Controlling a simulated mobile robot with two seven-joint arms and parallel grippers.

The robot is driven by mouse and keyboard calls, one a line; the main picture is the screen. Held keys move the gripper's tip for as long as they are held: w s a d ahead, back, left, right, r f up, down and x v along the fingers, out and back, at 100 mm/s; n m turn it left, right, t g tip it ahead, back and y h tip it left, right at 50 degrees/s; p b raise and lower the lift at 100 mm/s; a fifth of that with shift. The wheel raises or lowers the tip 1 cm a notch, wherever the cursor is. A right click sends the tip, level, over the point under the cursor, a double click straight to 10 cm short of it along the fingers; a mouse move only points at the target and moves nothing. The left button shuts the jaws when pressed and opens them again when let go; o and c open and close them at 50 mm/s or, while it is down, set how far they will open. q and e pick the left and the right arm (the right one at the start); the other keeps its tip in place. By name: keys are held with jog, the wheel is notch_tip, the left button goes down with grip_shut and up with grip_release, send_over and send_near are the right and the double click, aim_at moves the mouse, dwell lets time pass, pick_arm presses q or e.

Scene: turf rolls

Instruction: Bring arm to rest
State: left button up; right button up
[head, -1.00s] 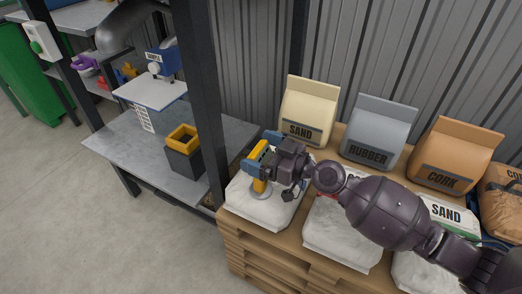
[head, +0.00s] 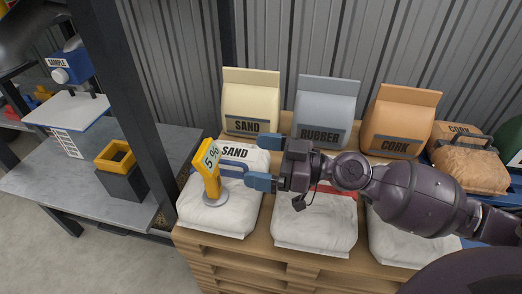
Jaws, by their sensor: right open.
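My right arm comes in from the right, and its gripper (head: 262,161) with blue fingertips is open and empty. It points left, above the area between the left white sand bag and the middle white bag. A yellow handheld meter (head: 211,170) reading 5 % stands on its round grey foot on the white sand bag (head: 232,213), left of the fingertips and apart from them. My left gripper is not in view; a dark blurred arm part shows at the top left corner.
The bags lie on a wooden pallet (head: 205,246). Behind stand upright SAND (head: 250,98), RUBBER (head: 327,104) and CORK (head: 402,113) bags. A black post (head: 131,110) rises at left, beside a grey bench (head: 60,178) with a yellow-rimmed dark box (head: 122,180).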

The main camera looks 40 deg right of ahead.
jog(key=shift+s+d, duration=0.2)
jog(key=shift+s, duration=0.1)
jog(key=shift+r, duration=0.1)
dwell(0.3)
pick_arm(q)
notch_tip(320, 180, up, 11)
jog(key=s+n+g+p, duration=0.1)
jog(key=p, duration=2.1)
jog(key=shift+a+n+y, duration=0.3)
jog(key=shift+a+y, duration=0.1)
pick_arm(e)
jog(key=s+f+m+g+h, duration=0.3)
jog(key=s+m+h, duration=0.3)
jog(key=s, duration=2.2)
jog(key=h, duration=0.5)
jog(key=shift+s+f, duration=0.15)
jog(key=shift+s, duration=0.1)
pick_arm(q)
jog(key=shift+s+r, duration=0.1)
